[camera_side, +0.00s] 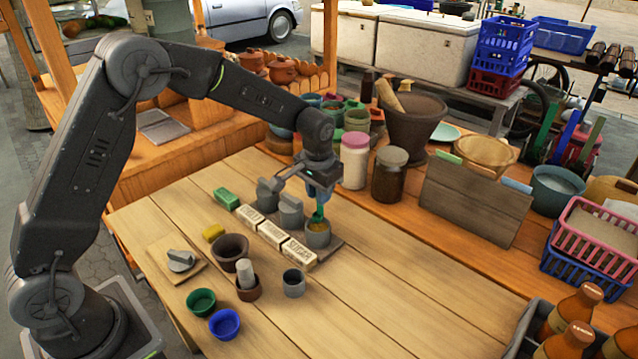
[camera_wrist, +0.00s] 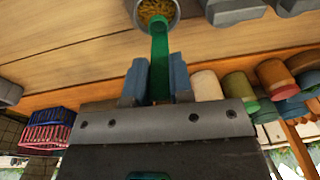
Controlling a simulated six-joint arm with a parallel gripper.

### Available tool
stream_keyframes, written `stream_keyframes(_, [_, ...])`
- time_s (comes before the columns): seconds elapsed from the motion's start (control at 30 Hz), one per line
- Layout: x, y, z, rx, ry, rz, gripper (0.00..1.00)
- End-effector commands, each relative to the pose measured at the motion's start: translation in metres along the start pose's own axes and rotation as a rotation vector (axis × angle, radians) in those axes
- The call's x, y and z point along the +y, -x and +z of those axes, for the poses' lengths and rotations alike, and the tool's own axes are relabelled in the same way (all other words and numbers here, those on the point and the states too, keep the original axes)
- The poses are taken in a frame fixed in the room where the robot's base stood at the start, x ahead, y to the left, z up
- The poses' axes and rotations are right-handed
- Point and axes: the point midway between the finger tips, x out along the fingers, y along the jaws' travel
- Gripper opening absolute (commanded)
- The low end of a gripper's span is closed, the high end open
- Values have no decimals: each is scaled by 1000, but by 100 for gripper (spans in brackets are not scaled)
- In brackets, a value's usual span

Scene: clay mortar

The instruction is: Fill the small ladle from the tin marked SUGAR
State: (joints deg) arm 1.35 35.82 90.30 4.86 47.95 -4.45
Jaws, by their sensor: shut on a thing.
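My gripper (camera_side: 319,197) is shut on the green handle of the small ladle (camera_side: 317,217). The handle also shows between my fingers in the wrist view (camera_wrist: 159,62). The wrist view shows this tin's rim (camera_wrist: 177,14) at the top edge. Two more grey tins, a middle one (camera_side: 291,216) and a far one (camera_side: 266,193), stand in the same row with grey pieces on top.
A dark clay bowl (camera_side: 230,251), a small pot with a pale pestle (camera_side: 246,277), a grey cup (camera_side: 293,283), and green (camera_side: 201,302) and blue (camera_side: 225,323) bowls stand nearer. A wooden board (camera_side: 474,200) stands behind.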

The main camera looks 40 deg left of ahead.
Motion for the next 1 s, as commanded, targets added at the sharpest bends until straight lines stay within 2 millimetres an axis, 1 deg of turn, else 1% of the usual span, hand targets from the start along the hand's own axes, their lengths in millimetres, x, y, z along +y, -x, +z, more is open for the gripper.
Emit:
stream_keyframes(0.03, [0, -5, 1, -3, 0, 0, 0])
stream_keyframes(0.2, [1, -20, 3, -4, -1, 0, 0])
stream_keyframes(0.5, [3, -38, 5, -4, -1, 1, 0])
stream_keyframes(0.67, [3, -41, 5, -3, -1, 1, 0])
stream_keyframes(1.0, [3, -41, 5, -3, 0, 1, 0])
